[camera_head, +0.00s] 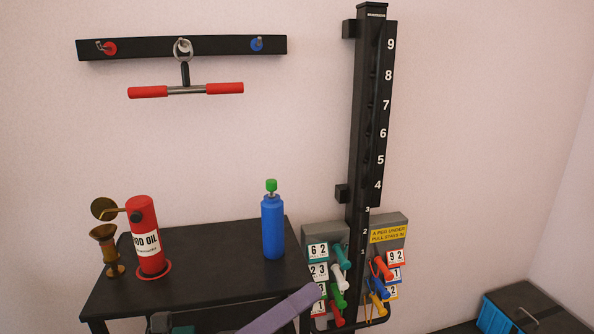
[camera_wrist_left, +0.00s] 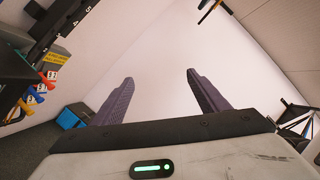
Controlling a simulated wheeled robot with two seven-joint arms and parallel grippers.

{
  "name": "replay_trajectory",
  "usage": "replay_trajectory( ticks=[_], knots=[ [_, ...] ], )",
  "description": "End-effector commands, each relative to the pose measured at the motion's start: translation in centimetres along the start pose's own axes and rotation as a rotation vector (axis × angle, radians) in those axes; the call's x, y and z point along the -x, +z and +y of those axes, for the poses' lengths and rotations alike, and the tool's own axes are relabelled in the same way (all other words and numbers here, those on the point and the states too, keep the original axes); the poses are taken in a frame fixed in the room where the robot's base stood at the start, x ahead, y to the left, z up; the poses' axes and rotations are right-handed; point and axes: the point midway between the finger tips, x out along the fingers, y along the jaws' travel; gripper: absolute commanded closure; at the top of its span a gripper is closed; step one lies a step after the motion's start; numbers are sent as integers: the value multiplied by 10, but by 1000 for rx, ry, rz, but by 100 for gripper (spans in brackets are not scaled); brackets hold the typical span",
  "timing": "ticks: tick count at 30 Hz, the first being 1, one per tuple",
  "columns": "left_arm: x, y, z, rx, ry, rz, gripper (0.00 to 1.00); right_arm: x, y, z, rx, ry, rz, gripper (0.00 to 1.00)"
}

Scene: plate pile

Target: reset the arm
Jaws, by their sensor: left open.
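My left gripper (camera_head: 284,308) shows at the bottom edge of the head view as a long purple finger in front of the black table's right front corner. The rest of it is mostly cut off. In the left wrist view both purple fingers of the left gripper (camera_wrist_left: 160,77) stand wide apart, with only blank wall behind the gap. It is open and empty. My right gripper is in neither view.
A black table (camera_head: 205,262) bears a red oil can (camera_head: 143,222), a brass goblet-shaped piece (camera_head: 107,247) and a blue bottle (camera_head: 272,228) with a green cap. Right of it stand a black numbered post (camera_head: 371,110) and coloured pegs (camera_head: 339,285). A wall rack (camera_head: 225,45) hangs above.

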Motion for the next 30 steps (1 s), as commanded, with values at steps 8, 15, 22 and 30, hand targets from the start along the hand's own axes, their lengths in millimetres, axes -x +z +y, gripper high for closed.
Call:
replay_trajectory(
  ticks=[8,15,22,30],
  knots=[
    [136,-36,134,1110,357,-696,32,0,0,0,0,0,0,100],
    [266,-148,183,1741,564,-1227,32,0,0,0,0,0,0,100],
    [336,-229,177,2042,662,-1570,32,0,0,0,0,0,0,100],
    [334,-221,171,2035,657,-1567,32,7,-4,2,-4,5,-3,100]
  ],
)
